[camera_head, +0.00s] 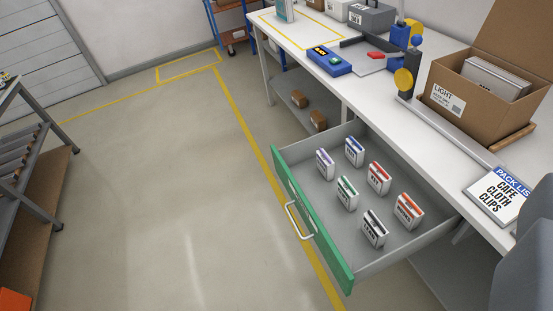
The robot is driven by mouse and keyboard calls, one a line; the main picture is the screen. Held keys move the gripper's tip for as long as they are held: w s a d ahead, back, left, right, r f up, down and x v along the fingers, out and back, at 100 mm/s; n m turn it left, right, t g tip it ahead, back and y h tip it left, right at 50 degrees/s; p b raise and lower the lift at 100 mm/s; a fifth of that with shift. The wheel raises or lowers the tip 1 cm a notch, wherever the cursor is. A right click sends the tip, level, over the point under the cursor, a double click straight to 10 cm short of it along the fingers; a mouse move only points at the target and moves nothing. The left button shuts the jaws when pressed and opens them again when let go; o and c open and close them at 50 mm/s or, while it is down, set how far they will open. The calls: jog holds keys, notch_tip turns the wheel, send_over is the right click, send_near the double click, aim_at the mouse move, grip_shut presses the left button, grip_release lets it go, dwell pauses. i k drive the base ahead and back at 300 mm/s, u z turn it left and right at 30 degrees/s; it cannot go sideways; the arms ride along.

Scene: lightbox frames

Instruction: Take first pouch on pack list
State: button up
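The pack list (497,199) lies on the white bench at the right and reads CAFE, CLOTH, CLIPS. Below the bench, an open drawer (321,240) with a green front holds several small upright white pouches in two rows. Two have blue-purple tops, at the back (354,151) and left (325,163). Two have red tops, in the middle (378,178) and right (409,211). One has a green top (347,193) and one a black top (374,228). Their labels are too small to read surely. My gripper's fingers do not show.
An open cardboard box (460,85) marked LIGHT stands on the bench (376,99). A blue case (329,61) and a post with a yellow disc (404,80) stand farther back. A grey rack (30,125) is at the left. The floor between is clear.

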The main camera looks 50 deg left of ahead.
aim_at(326, 165)
jog(key=u, duration=0.4)
jog(key=i, duration=1.05)
jog(key=z, duration=0.05)
